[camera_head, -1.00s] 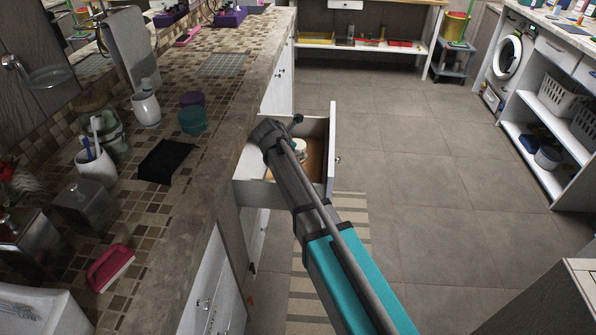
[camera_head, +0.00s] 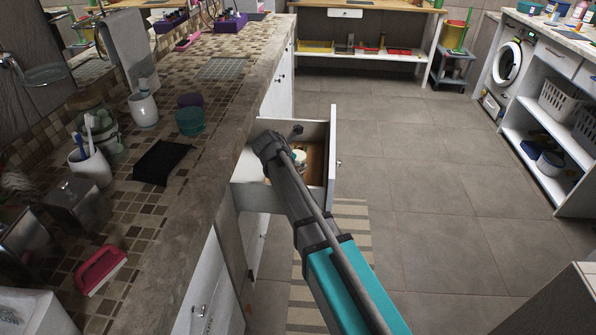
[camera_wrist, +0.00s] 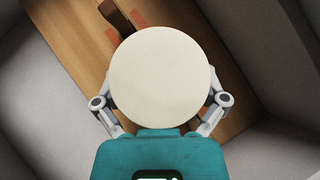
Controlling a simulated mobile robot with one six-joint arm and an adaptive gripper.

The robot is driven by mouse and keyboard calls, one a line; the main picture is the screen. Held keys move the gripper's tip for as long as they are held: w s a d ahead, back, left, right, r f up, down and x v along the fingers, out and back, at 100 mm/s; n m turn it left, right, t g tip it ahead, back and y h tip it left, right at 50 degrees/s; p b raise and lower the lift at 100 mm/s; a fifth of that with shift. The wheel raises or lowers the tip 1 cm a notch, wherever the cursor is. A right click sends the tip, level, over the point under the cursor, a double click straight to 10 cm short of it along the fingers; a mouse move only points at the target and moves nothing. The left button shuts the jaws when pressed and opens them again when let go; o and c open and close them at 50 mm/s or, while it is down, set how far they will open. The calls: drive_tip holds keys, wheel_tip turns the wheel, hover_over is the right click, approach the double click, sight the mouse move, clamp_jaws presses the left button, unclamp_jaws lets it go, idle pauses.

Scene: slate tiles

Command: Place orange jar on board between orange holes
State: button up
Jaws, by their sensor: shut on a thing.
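A jar with a round cream lid (camera_wrist: 160,75) fills the middle of the wrist view, seen from straight above. The lid hides the jar's sides, so I cannot tell their colour there. My gripper (camera_wrist: 160,103) is shut on it, with one finger at each side. Behind the jar is a wooden board (camera_wrist: 70,35) with a dark slot and small orange marks at its upper edge. The lid hides part of the board, and I cannot tell whether the jar touches it. In the head view, the pale jar top (camera_head: 299,157) shows inside the open drawer, beside my arm.
The open drawer (camera_head: 333,150) has pale walls close around my gripper. The tiled counter (camera_head: 205,95) runs along its left, holding a teal jar (camera_head: 190,122), a purple jar (camera_head: 190,100) and a black cloth (camera_head: 160,162). The floor to the right is clear.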

drive_tip(key=shift+f+b, duration=1.25)
drive_tip(key=shift+f, duration=0.25)
drive_tip(key=shift+f, duration=0.2)
drive_tip(key=o, duration=0.9)
drive_tip(key=shift+r, duration=0.2)
drive_tip(key=shift+r, duration=0.15)
drive_tip(key=shift+p+v, duration=0.95)
drive_tip(key=shift+v, duration=0.05)
drive_tip(key=shift+p+v, duration=3.6)
drive_tip(key=shift+v, duration=1.35)
